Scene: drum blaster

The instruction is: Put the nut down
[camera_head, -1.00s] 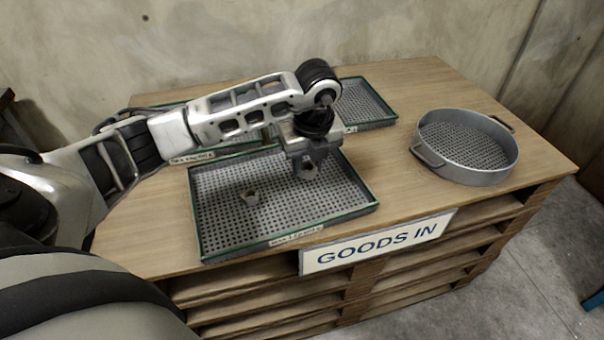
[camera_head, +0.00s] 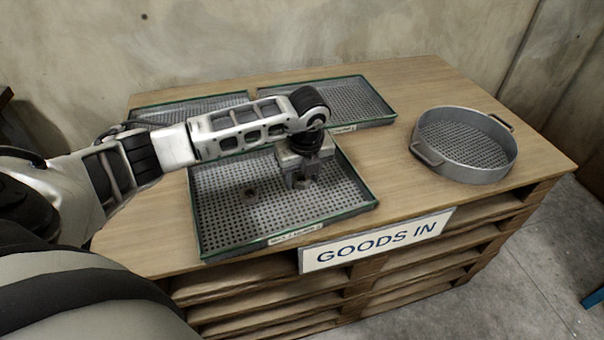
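My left gripper (camera_head: 301,182) points down over the right half of the front perforated tray (camera_head: 372,205), with its fingertips low, close to the tray floor. I cannot make out a nut between its fingers, and I cannot tell whether they are shut on anything. A small dark spot (camera_head: 250,192) shows on the tray floor to the left of the gripper; it is too small to tell whether it is a nut. My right gripper is not in view.
Two more perforated trays lie behind, at back left (camera_head: 180,108) and back right (camera_head: 362,98). A round grey sieve (camera_head: 465,145) with handles stands at right. The wooden top (camera_head: 410,195) is bare between sieve and front tray. A "GOODS IN" sign (camera_head: 377,240) hangs at the front.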

